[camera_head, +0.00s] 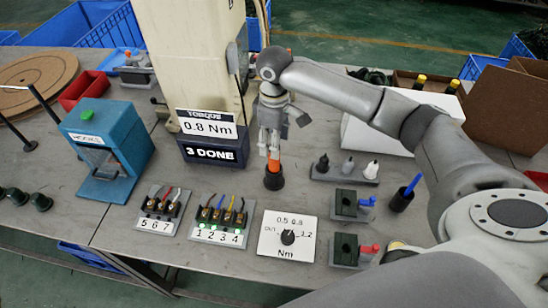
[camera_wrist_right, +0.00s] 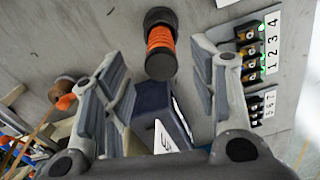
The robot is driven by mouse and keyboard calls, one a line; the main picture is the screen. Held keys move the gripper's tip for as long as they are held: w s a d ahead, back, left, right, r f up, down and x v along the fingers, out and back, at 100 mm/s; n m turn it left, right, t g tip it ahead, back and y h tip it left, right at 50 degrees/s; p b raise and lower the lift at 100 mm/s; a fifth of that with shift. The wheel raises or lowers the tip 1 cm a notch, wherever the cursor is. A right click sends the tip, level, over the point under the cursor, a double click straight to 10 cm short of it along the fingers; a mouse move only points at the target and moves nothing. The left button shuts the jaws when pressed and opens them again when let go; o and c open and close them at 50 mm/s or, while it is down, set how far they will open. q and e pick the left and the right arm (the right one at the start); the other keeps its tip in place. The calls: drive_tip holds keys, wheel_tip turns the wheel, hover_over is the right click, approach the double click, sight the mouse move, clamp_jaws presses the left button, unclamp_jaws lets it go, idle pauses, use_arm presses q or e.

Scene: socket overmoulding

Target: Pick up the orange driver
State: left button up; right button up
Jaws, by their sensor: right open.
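The orange driver (camera_head: 274,160) stands upright in a round black holder (camera_head: 273,181) in the middle of the bench. In the right wrist view the orange driver (camera_wrist_right: 160,40) shows ahead of the fingers, with a dark round end towards the camera. My right gripper (camera_head: 269,145) points down from above, close over the driver; its fingers partly hide the driver's top in the head view. In the right wrist view the two fingers are spread apart, with the driver in line with the gap. I cannot tell whether either finger touches it. My left gripper is not in view.
A torque display (camera_head: 208,124) reading 0.8 Nm stands left of the driver. A dial panel (camera_head: 275,248) and numbered terminal blocks (camera_head: 220,236) lie in front. A blue driver (camera_head: 411,185) in a black cup and a rack of small tools (camera_head: 330,175) are to the right.

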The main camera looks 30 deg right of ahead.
sight(274, 165)
wheel_tip(274, 165, down, 2)
drive_tip(key=shift+f, duration=0.35)
wheel_tip(274, 165, down, 5)
drive_tip(key=shift+s+r+p, duration=0.1)
drive_tip(key=shift+p, duration=0.6)
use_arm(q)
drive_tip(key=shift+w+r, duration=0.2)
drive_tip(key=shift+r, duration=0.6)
